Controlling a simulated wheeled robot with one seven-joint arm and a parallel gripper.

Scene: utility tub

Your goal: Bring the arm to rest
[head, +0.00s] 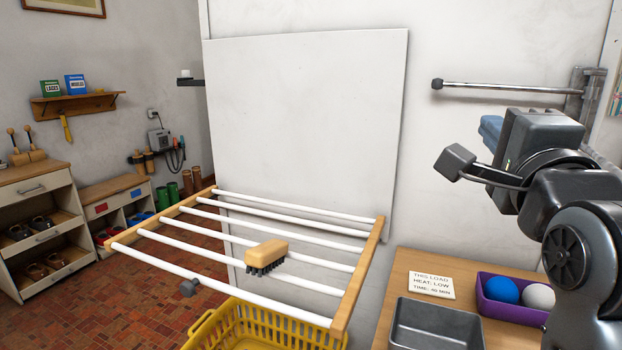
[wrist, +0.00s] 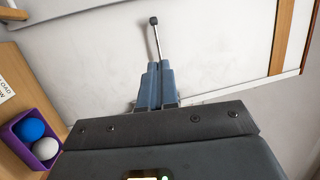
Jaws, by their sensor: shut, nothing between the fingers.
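My gripper (head: 488,125) is raised at the right of the head view, in front of the white wall and below a wall-mounted metal bar (head: 505,87). In the wrist view its two blue-grey fingers (wrist: 158,68) are together with nothing between them. They point toward the wall, and the bar's black end (wrist: 153,20) shows beyond the tips. My arm is bent above the right end of the wooden counter (head: 390,300). The gripper looks clear of everything, though its exact gap to the wall is hard to tell.
A drying rack (head: 352,290) sticks out in the middle with a brush (head: 266,252) on its bars. A yellow basket (head: 240,325) is below. The counter holds a grey tray (head: 435,325), a note card (head: 431,284) and a purple bin (head: 510,312) with two balls.

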